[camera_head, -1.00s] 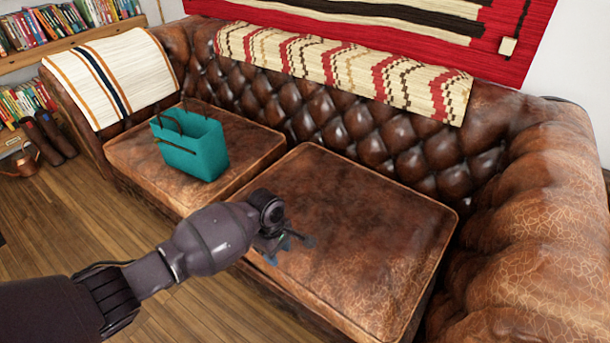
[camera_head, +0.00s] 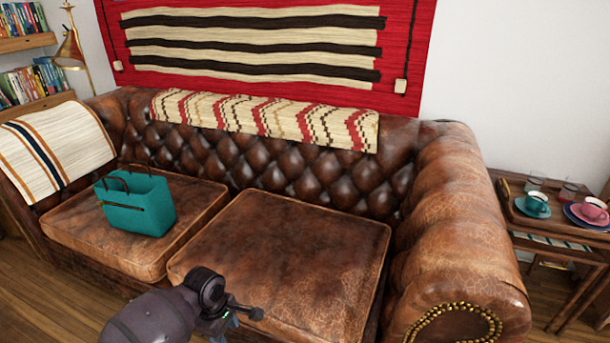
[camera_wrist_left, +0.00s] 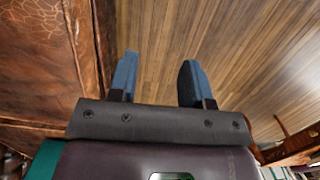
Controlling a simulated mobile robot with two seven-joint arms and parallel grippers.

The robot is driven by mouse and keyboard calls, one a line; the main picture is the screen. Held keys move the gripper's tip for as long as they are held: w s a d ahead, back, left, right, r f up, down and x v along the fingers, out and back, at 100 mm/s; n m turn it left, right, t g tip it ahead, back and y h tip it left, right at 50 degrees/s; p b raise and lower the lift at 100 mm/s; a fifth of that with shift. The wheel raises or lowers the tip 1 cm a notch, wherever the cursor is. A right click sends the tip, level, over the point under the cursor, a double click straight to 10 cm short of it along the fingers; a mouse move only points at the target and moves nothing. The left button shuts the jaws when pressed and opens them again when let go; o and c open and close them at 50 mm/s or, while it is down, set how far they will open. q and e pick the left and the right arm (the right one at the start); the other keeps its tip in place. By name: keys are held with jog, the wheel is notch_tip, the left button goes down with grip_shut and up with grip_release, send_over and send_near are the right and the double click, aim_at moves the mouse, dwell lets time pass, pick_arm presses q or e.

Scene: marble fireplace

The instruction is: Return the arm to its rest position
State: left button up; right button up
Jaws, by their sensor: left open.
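My left gripper (camera_head: 240,318) is at the lower middle of the head view, in front of the near edge of the right seat cushion. In the left wrist view its two blue-tipped fingers (camera_wrist_left: 157,82) are spread apart with nothing between them. Wooden floor shows beyond the fingers, and brown leather shows at the left of that view. My left arm comes in from the bottom of the head view. My right gripper is not in view.
A brown leather sofa (camera_head: 285,260) fills the middle. A teal bag (camera_head: 140,207) stands on its left cushion. A side table (camera_head: 518,215) with cups and saucers stands at the right. Bare wooden floor (camera_head: 45,300) lies in front at the left.

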pick_arm(q)
jog(key=a, duration=0.5)
jog(key=s+a+f+m+t, duration=0.2)
jog(key=s+f+m, duration=0.3)
jog(key=s, duration=0.5)
jog(key=s+a+r+m+t, duration=0.1)
jog(key=s+a+m+t, duration=0.15)
jog(key=s+m, duration=0.45)
jog(key=s+a+r+m+t, duration=0.2)
jog(key=s+a, duration=0.1)
jog(key=s, duration=0.8)
jog(key=s+a+r+m+t, duration=0.1)
jog(key=s+r+m+t, duration=0.2)
jog(key=s+r+m, duration=0.55)
jog(key=shift+d+n+y, duration=0.5)
jog(key=shift+d+n, duration=2.6)
jog(key=shift+n, duration=0.05)
notch_tip(320, 180, up, 11)
jog(key=n+t+p, duration=0.1)
jog(key=t+p, duration=0.1)
jog(key=p, duration=1.1)
jog(key=shift+s+a+f, duration=0.15)
jog(key=shift+a+f, duration=0.05)
jog(key=shift+a, duration=0.2)
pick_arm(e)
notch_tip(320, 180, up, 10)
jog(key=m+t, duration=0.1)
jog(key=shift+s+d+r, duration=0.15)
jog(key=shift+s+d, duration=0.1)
